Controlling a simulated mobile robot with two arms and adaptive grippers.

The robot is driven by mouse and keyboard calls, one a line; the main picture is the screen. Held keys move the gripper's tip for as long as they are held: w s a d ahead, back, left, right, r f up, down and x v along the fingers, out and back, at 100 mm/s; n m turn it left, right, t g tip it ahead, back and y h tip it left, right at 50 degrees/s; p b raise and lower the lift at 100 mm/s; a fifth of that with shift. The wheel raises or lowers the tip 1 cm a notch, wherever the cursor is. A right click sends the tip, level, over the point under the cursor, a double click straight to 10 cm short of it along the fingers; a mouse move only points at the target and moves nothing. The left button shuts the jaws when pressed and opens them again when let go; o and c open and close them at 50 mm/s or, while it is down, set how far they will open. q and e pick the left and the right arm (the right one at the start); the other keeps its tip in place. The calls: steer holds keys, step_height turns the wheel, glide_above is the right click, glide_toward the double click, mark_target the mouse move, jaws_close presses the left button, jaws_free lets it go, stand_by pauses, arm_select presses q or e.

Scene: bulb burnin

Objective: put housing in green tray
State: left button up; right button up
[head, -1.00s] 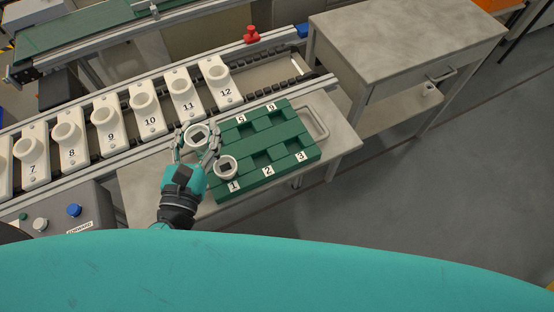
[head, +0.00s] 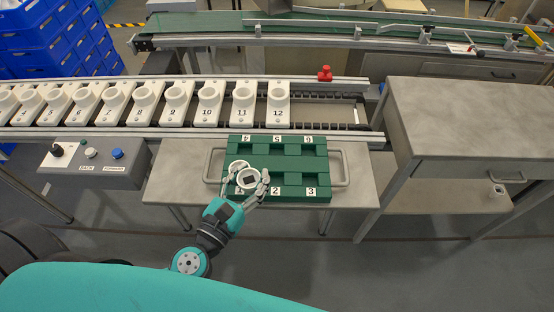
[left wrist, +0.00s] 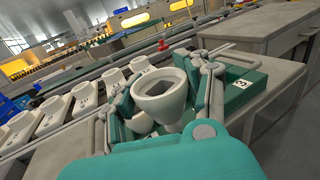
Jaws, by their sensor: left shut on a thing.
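My left gripper (head: 246,184) is shut on a white cup-shaped housing (head: 247,178), one finger on each side. The housing is upright, over the front left of the green tray (head: 291,163). In the left wrist view the housing (left wrist: 160,97) sits between the fingers of my left gripper (left wrist: 166,88), its open mouth facing up. The compartments by labels 2, 3, 5 and 6 look empty. My right gripper is out of view.
Behind the tray, numbered white holders (head: 210,101) line a conveyor with metal rails. A red button (head: 325,74) stands on its far rail. A control box (head: 98,162) is at the left. A grey cabinet (head: 470,130) stands at the right. The tray lies on a grey table (head: 180,178).

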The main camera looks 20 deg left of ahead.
arm_select(q)
steer(key=w+d, duration=0.1)
steer(key=w, duration=0.1)
steer(key=w+d+p, duration=0.1)
steer(key=w, duration=0.1)
steer(key=w+d, duration=0.1)
steer(key=w, duration=0.1)
steer(key=shift+w+d+f+p, duration=0.15)
steer(key=shift+d+f+p, duration=0.15)
steer(key=shift+d+p, duration=0.05)
steer(key=shift+w+d+f, duration=0.1)
steer(key=shift+w+f, duration=0.05)
step_height(320, 180, down, 3)
steer(key=b, duration=0.2)
steer(key=shift+f+b, duration=0.2)
steer(key=shift+b, duration=0.1)
steer(key=shift+f, duration=0.2)
steer(key=o, duration=0.8)
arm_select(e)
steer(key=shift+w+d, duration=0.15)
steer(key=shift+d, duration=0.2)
